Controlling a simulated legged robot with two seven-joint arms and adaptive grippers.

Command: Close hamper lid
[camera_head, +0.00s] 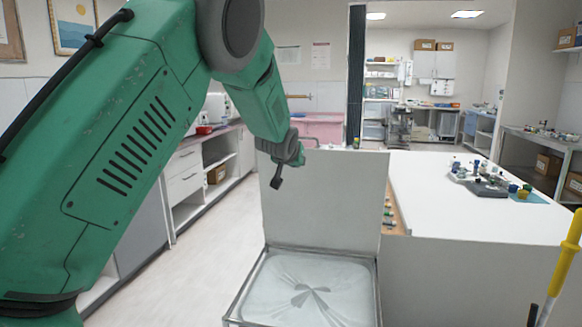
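The hamper lid (322,212) is a flat, light grey panel standing upright at the back of the hamper. My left arm reaches in from the left, and my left gripper (278,181) is in front of the lid's upper left part. The gripper is small and seen from the side, so its finger opening is unclear. Whether it touches the lid cannot be told. My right gripper is not in view.
A white table (470,215) stands right of the hamper, with a tray of small bottles (485,182) on it. A yellow handle (566,255) rises at the right edge. Counters and shelves line the left wall. The floor (215,225) left of the hamper is clear.

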